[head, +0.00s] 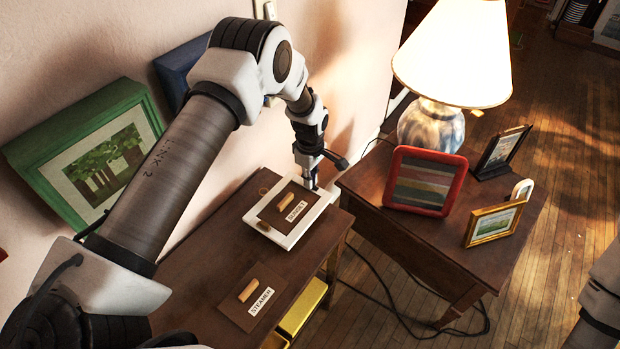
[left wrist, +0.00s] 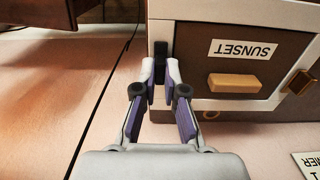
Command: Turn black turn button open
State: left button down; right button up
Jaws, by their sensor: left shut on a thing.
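The black turn button (left wrist: 160,50) stands upright on the edge of a white frame (left wrist: 222,10) in the left wrist view. My left gripper (left wrist: 160,76) has its two fingertips on either side of the button and is shut on it. In the head view my left gripper (head: 309,180) is at the far edge of the white frame (head: 284,240), and the button is hidden there. The frame holds a brown panel (head: 272,213) with a wooden handle and a SUNSET label. My right gripper is out of view.
A second brown panel (head: 238,312) with a STEAMER label lies nearer on the dark table (head: 208,262). A side table (head: 372,182) at right bears a lit lamp (head: 452,60) and several picture frames. A green-framed picture (head: 60,125) is at left.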

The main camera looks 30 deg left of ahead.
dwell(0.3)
pick_arm(q)
jog(key=c, duration=1.2)
grip_release()
jog(key=shift+c, duration=0.2)
notch_tip(320, 180, up, 12)
